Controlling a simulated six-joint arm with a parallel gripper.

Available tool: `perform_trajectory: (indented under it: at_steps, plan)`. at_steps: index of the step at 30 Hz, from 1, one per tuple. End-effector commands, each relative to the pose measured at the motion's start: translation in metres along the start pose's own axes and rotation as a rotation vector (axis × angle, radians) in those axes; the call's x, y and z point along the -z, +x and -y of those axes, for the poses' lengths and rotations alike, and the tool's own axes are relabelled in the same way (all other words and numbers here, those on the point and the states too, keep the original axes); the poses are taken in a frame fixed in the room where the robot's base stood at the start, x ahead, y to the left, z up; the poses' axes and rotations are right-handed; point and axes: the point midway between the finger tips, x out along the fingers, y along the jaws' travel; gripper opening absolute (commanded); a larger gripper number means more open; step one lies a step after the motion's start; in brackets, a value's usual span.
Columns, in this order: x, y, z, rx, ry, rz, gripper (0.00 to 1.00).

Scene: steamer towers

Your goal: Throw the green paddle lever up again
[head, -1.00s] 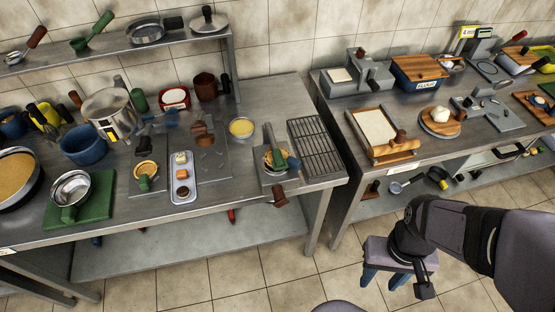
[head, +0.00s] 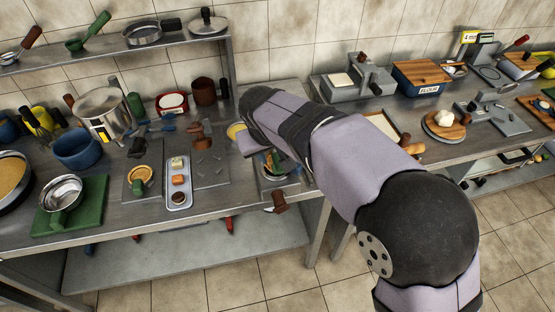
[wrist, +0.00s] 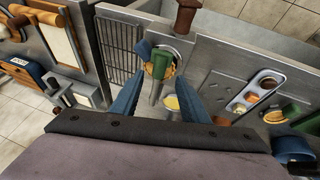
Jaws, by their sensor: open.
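The green paddle lever (head: 275,162) stands at a small metal station near the bench's right end, partly hidden behind my arm in the head view. Whether the lever is up or down I cannot tell. My gripper (wrist: 168,76) is open and empty, its two blue fingers pointing at the station, one on either side of the paddle in the picture. I see no contact. In the head view the fingers are hidden.
A brown knob (head: 279,202) sticks out at the bench's front edge. A tray with several pieces (head: 179,183) stands to the left.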

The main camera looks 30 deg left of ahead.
Motion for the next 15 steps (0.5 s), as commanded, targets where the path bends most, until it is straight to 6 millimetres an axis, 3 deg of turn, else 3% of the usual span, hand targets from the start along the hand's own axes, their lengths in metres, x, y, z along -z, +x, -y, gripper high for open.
perform_trajectory:
  at_steps: [8, 15]
  plan:
    - [0.000, 0.002, 0.000, 0.001, 0.036, 0.002, 0.41]
    - [-0.001, 0.025, -0.001, 0.001, 0.033, 0.005, 0.41]
